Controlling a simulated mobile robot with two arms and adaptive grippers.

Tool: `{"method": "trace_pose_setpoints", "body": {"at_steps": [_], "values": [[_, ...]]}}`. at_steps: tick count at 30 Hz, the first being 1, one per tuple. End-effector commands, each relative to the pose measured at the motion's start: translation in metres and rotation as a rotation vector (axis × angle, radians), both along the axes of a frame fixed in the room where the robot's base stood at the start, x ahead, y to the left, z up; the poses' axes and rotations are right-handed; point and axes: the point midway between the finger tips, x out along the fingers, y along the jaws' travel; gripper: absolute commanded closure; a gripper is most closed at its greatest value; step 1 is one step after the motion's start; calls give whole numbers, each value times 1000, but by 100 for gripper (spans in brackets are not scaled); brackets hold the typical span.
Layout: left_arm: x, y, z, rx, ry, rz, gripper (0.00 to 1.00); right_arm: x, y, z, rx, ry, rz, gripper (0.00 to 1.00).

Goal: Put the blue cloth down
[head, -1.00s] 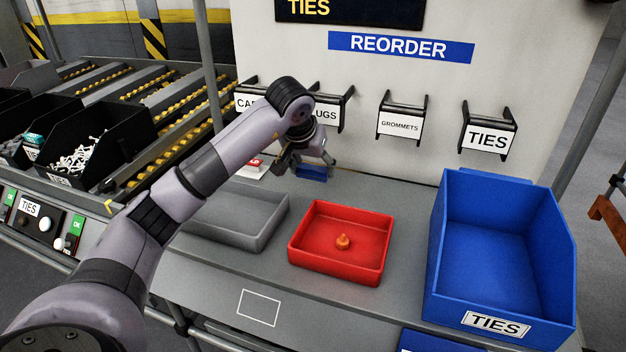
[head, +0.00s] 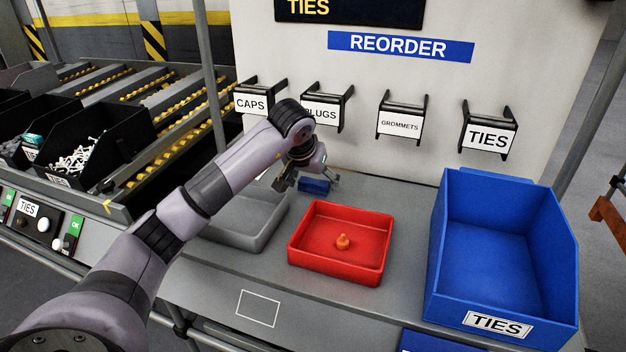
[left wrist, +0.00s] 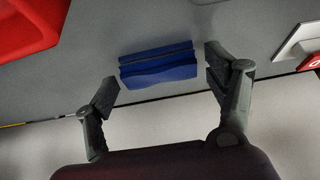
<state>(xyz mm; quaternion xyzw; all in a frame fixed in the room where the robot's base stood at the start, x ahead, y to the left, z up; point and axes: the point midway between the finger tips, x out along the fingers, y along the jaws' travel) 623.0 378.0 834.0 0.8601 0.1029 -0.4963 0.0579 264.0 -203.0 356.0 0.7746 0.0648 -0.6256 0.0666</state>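The blue cloth (head: 314,187), a folded block, appears to lie on the grey bench behind the red tray. My left gripper (head: 308,181) is at it, with a finger toward each end of the cloth. In the left wrist view the cloth (left wrist: 158,68) lies ahead of the spread fingers of the left gripper (left wrist: 162,72). Small gaps show between the fingers and the cloth ends, so the gripper looks open. My right gripper is in neither view.
The red tray (head: 302,246) holds a small orange part (head: 342,241). A grey tray (head: 246,244) is beside it, partly behind my arm. A blue TIES bin (head: 446,262) stands at right. Labelled holders, including GROMMETS (head: 400,123), project from the back panel.

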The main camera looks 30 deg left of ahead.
Motion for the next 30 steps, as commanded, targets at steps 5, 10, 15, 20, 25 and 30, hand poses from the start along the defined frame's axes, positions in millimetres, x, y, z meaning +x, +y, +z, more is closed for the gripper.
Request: {"method": "trace_pose_setpoints", "body": {"at_steps": [5, 10, 15, 20, 25, 30], "values": [[0, 0, 0, 0, 0, 0, 18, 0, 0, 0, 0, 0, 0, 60], [0, 0, 1, -1, 0, -1, 18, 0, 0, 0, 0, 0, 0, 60], [-7, -1, 18, 2, -4, 0, 18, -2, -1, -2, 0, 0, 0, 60], [-23, -5, 49, 3, -6, 0, 18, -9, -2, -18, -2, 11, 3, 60], [-41, -9, 80, 2, -5, 0, 18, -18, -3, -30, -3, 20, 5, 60], [-53, -13, 99, 0, -1, 0, 18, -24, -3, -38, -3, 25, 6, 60]]}}
